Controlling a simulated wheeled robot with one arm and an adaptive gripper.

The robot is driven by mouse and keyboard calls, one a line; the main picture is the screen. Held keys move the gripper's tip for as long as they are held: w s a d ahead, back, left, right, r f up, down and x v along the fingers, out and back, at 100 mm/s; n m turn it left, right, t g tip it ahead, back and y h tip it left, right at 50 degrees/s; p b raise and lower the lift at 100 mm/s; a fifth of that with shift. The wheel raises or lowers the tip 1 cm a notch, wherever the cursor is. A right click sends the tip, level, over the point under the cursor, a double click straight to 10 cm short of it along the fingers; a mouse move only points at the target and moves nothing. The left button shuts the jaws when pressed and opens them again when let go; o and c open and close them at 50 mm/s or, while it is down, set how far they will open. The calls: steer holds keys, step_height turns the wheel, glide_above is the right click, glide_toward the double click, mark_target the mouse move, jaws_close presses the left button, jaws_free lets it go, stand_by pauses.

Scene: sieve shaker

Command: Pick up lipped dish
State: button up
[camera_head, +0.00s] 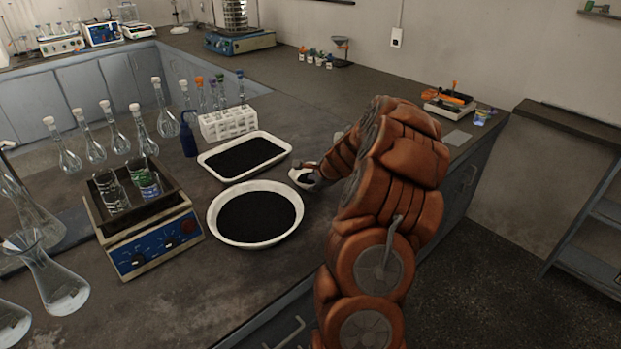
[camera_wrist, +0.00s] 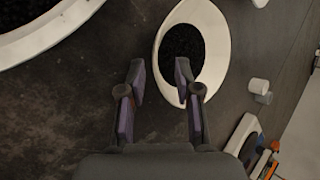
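A small white dish with dark contents, likely the lipped dish, sits on the bench. In the wrist view the dish (camera_wrist: 217,25) is a tall oval at top centre. In the head view the dish (camera_head: 299,181) shows only in part, beside my gripper (camera_head: 314,172). In the wrist view my gripper (camera_wrist: 160,72) is open with nothing between its fingers. Its right fingertip overlaps the dish's lower rim, and its left fingertip is over bare bench left of the dish. I cannot tell whether either finger touches it. My arm hides part of the bench beyond.
A large round white dish (camera_head: 214,221) and a rectangular white tray (camera_head: 208,168), both with black contents, stand left of my gripper. A hotplate with beakers (camera_head: 155,247) is farther left. Small white cups (camera_wrist: 259,86) lie right of the dish. Bare bench lies below it.

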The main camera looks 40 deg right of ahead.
steer(key=shift+x, duration=1.3)
jaws_close()
